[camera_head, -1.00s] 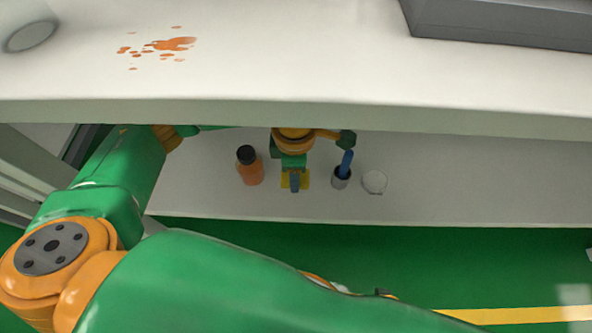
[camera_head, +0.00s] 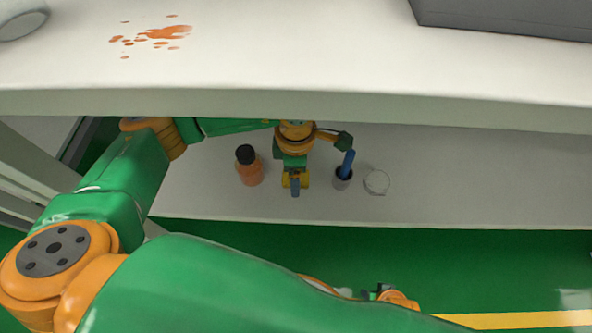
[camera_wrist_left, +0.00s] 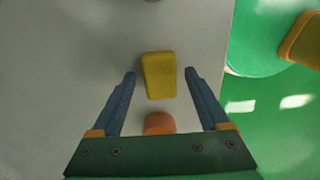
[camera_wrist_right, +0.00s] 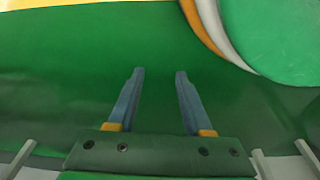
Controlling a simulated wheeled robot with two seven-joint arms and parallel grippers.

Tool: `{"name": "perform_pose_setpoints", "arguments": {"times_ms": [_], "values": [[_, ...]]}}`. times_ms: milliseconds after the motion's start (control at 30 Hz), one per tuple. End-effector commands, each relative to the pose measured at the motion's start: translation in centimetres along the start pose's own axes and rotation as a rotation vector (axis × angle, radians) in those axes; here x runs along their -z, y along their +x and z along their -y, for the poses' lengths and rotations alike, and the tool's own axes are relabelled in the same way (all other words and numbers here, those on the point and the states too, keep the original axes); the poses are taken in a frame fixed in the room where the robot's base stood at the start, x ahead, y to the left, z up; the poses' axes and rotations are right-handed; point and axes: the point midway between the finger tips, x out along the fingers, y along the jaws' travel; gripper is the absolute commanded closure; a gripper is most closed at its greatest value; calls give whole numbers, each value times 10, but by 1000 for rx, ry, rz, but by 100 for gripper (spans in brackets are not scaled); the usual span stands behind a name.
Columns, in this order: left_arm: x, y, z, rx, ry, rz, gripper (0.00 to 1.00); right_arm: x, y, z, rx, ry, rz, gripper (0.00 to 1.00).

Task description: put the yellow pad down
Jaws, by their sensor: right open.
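The yellow pad (camera_wrist_left: 158,82) lies on the pale lower shelf in the left wrist view. My left gripper (camera_wrist_left: 160,72) is open around it, with a visible gap between the pad and each finger. In the head view my left gripper (camera_head: 295,187) is low over the shelf and mostly hides the pad. My right gripper (camera_wrist_right: 160,72) is open and empty in the right wrist view, with green surfaces of my own body behind it.
On the lower shelf (camera_head: 450,190), an orange bottle with a black cap (camera_head: 249,168) stands left of my left gripper. A cup holding a blue item (camera_head: 343,178) and a white round thing (camera_head: 376,182) are to the right. The upper worktop (camera_head: 300,60) overhangs, with orange spill spots (camera_head: 160,34).

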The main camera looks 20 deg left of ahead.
Motion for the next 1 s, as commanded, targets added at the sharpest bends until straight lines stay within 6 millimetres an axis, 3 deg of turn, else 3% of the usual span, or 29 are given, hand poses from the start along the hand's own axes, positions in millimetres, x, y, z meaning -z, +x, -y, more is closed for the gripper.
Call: {"name": "perform_pose_setpoints", "arguments": {"times_ms": [167,300,500,1000], "values": [[0,-3,0,0,0,0,21,0,-2,0,0,0,-3,50],[-1,-35,-1,-5,1,3,21,-20,7,0,-1,-5,20,50],[0,-72,0,-2,0,1,21,-27,8,-6,-11,-7,17,50],[0,-77,0,0,0,0,21,-29,10,-7,-13,-7,18,50]]}}
